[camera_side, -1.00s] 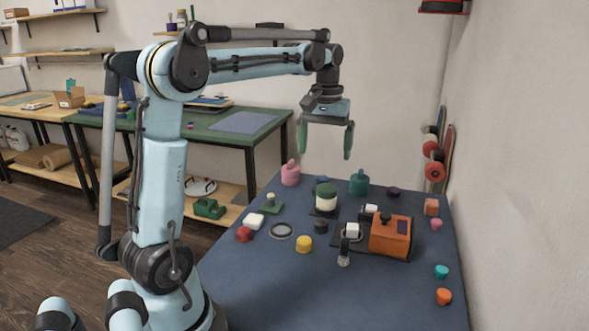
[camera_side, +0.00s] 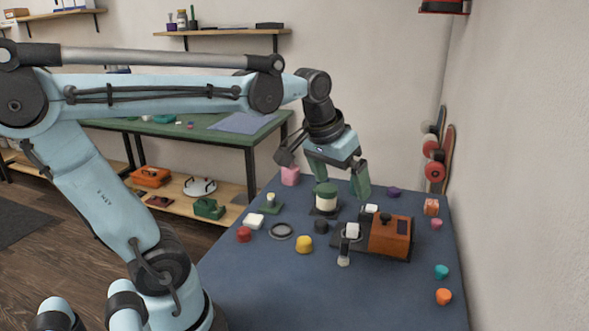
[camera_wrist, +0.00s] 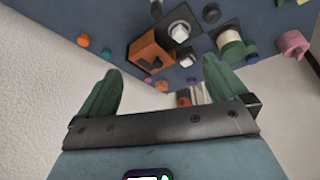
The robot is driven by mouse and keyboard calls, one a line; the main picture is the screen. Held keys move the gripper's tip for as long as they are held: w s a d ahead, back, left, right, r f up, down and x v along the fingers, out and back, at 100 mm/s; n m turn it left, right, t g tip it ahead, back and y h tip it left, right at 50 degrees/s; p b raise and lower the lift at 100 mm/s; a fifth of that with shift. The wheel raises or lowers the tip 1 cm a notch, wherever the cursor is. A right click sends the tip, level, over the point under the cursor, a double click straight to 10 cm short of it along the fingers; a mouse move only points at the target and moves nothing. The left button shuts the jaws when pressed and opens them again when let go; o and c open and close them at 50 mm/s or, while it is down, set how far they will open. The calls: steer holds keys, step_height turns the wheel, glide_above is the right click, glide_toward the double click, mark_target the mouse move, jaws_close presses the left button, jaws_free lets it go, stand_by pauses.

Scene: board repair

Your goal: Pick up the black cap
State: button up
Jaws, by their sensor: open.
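The black cap (camera_side: 321,226) is a small dark round piece on the blue-grey table, between the yellow cap and the orange box in the side view. In the wrist view it shows near the top edge (camera_wrist: 211,13). My gripper (camera_side: 344,189) is above the far part of the table, behind and above the cap and apart from it. Its two green fingers (camera_wrist: 161,68) are spread, with nothing between them.
A jar with a green lid (camera_side: 326,197) stands near the cap. The orange box (camera_side: 391,237) and a white-topped piece (camera_side: 352,230) are to its right. A yellow cap (camera_side: 304,244) and a grey ring (camera_side: 281,231) lie to its left.

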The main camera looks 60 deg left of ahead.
steer(key=s+d+f+m+t, duration=0.2)
steer(key=s+d+f+m, duration=0.1)
steer(key=s+d+f, duration=0.1)
steer(key=shift+d+f+h, duration=0.3)
steer(key=shift+d+f, duration=0.35)
steer(key=shift+s+d+f+t, duration=0.2)
steer(key=shift+f+t, duration=0.05)
steer(key=shift+t, duration=0.05)
steer(key=shift+c, duration=0.5)
steer(key=shift+s+d+f, duration=0.1)
steer(key=shift+d+f, duration=0.05)
steer(key=c, duration=0.5)
steer(key=shift+c, duration=0.2)
steer(key=n+g, duration=0.3)
steer(key=g, duration=0.4)
glide_above(322, 221)
steer(key=f, duration=0.1)
steer(key=shift+f, duration=5.8)
